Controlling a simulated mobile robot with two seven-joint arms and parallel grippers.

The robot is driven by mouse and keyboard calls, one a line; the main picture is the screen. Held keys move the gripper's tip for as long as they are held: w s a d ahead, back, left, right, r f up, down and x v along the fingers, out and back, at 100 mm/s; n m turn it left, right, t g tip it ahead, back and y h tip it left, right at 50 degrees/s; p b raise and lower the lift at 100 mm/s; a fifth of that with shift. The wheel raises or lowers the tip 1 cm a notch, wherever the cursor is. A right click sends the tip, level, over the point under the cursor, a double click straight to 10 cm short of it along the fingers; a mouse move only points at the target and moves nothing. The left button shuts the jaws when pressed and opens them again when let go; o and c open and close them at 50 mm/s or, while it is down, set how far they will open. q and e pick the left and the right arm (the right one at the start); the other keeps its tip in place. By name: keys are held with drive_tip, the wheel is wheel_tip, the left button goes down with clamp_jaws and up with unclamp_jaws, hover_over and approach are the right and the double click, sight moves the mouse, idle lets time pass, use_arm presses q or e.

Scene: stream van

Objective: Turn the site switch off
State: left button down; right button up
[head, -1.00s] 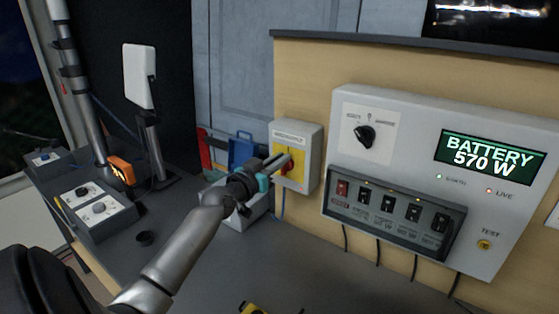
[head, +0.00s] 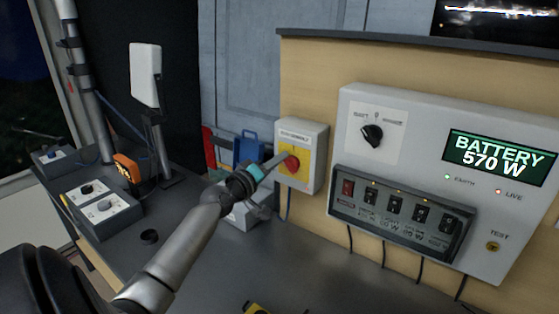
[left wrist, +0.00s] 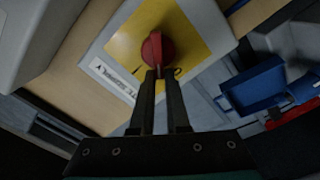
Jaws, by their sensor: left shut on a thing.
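The site switch is a grey box (head: 317,140) with a yellow plate (head: 303,168) and a red rotary knob (head: 291,162), mounted on the wooden panel. In the left wrist view the red knob (left wrist: 157,50) stands on the yellow plate (left wrist: 185,30), with a white label beside it. My left gripper (head: 280,160) is at the knob, and its fingertips (left wrist: 160,74) are shut on the knob's near end. The fingers partly cover the knob and the marks around it. My right gripper is not in view.
A large white panel (head: 420,115) with a black selector, a row of switches and a display reading "BATTERY 570 W" is to the right. A blue case (head: 247,147) stands behind my left gripper.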

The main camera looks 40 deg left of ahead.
use_arm(q)
drive_tip(key=shift+f+n, duration=0.4)
drive_tip(key=shift+n, duration=0.8)
drive_tip(key=shift+f+n, duration=0.35)
drive_tip(key=shift+n, duration=0.85)
drive_tip(key=shift+f+n, duration=0.4)
drive_tip(key=shift+n, duration=0.8)
drive_tip(key=c, duration=1)
unclamp_jaws()
drive_tip(key=shift+c, duration=0.2)
drive_tip(key=shift+o, duration=1.2)
drive_tip(key=shift+r, duration=0.2)
drive_tip(key=shift+a, duration=0.1)
